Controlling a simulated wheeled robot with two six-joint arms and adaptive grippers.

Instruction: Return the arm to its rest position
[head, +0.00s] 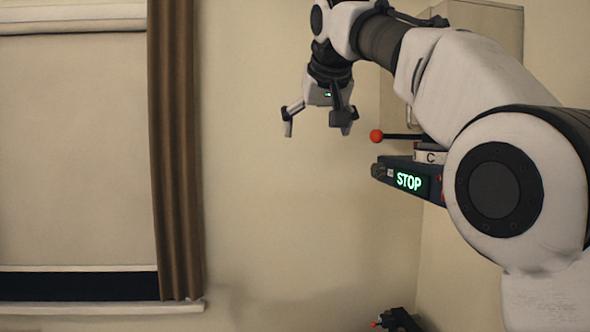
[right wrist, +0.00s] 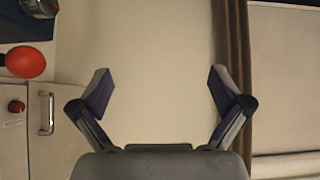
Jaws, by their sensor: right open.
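My right gripper (head: 318,122) hangs from the raised white right arm in the upper middle of the head view. Its fingers are spread wide and nothing is between them. In the right wrist view my right gripper (right wrist: 160,92) also shows open, with bare wall behind it. My left gripper is not in either view.
A dark device with a green STOP display (head: 408,181) and a lever with a red ball (head: 376,135) stand near the arm. A cabinet (right wrist: 45,120) is behind. A brown curtain (head: 176,150) hangs beside a window at left. The wall between is clear.

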